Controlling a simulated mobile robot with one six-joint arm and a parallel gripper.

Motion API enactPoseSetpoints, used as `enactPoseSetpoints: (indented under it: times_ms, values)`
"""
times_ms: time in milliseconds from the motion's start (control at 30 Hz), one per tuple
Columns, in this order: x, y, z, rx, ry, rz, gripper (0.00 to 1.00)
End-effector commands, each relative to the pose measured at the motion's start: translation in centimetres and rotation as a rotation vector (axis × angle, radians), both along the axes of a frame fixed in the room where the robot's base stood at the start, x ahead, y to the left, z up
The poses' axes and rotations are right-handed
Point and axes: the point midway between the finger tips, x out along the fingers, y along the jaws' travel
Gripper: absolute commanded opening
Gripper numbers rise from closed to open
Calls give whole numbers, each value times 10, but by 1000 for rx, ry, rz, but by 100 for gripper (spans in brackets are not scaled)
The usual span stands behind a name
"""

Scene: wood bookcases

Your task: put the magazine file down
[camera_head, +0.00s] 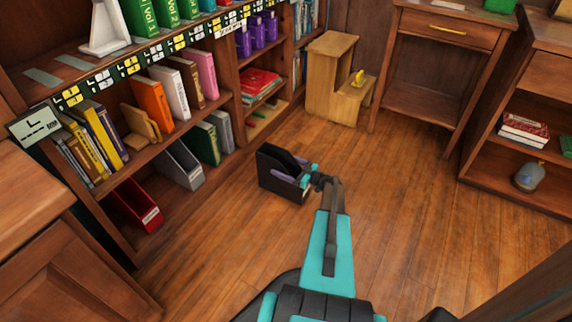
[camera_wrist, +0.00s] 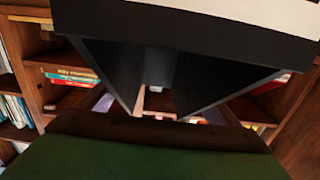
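A black magazine file (camera_head: 272,172) is at the end of my arm, in front of the left bookcase. My gripper (camera_head: 298,172) is shut on its near side, with a lilac-grey finger against its wall. I cannot tell whether the file's bottom touches the floor or hangs just above it. In the wrist view the black file (camera_wrist: 180,32) fills the top, with its dark walls slanting down toward the middle. A red magazine file (camera_head: 137,205) and a grey magazine file (camera_head: 180,165) stand on the bookcase's bottom shelf.
The left bookcase holds books, with yellow books (camera_head: 100,135) and an orange book (camera_head: 152,103) above the files. A step stool (camera_head: 333,75) stands at the back. A side table (camera_head: 425,105) and a right shelf (camera_head: 535,75) stand beyond. The wooden floor (camera_head: 410,220) between is clear.

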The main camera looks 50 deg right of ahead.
Motion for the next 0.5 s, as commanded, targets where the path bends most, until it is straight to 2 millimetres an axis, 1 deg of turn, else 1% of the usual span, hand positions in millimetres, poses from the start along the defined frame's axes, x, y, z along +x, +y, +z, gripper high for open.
enactPoseSetpoints:
  times_ms: [333,500]
  values:
    - [-1,0,3,0,0,0,85]
    - [-16,-4,5,0,0,-1,85]
